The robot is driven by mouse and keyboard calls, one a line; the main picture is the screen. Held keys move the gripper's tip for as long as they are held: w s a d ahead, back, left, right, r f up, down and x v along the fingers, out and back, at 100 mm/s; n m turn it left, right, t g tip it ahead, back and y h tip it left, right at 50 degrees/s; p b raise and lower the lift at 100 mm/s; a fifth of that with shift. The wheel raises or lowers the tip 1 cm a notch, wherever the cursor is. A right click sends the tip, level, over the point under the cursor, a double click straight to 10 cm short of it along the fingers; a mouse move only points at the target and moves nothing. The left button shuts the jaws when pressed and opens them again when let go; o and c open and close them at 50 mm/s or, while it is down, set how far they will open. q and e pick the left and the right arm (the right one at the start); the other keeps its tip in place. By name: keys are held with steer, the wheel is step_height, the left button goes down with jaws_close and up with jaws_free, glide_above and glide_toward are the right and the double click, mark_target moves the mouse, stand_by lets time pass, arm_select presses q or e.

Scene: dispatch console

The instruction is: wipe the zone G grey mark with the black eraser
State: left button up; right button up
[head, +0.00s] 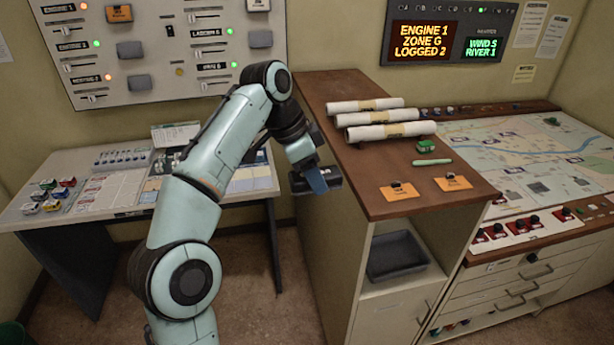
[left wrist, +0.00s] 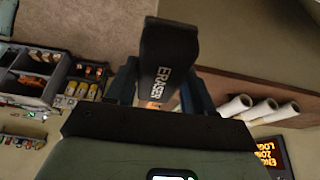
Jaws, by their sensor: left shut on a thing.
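My left gripper (head: 316,180) is shut on the black eraser (left wrist: 168,60), whose "ERASER" lettering shows in the left wrist view. In the head view the eraser (head: 299,184) is a dark block partly hidden by a blue finger. It is held in the air by the left edge of the brown cabinet top, away from the map. The map (head: 560,150) lies on the right-hand desk. Small greyish patches show on it, but I cannot tell which is the zone G mark. My right gripper is not in view.
The cabinet top (head: 372,200) bears several white paper rolls (head: 390,130), a green block (head: 427,146), a green marker (head: 432,162) and two orange cards (head: 397,192). Red switches (head: 530,222) line the map's front edge. A left desk (head: 110,207) holds papers and small vehicles.

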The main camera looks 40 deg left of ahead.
arm_select(q)
steer(key=shift+s+d+f, duration=0.25)
steer(key=shift+d+f, duration=0.15)
steer(key=shift+d, duration=0.1)
steer(key=shift+s+d+f, duration=0.25)
steer(key=shift+d+f, duration=0.15)
steer(key=shift+d, duration=0.1)
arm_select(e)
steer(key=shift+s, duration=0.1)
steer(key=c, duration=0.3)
arm_select(q)
steer(key=w+d+f+n, duration=0.2)
steer(key=w+d+f, duration=0.1)
steer(key=d+f, duration=0.9)
steer(key=w+d+f+n+y, duration=0.1)
steer(key=w+d+f, duration=0.3)
steer(key=d+f, duration=0.9)
steer(key=shift+f+n+t, duration=0.2)
steer(key=shift+n+t, duration=0.2)
steer(key=shift+n, duration=0.1)
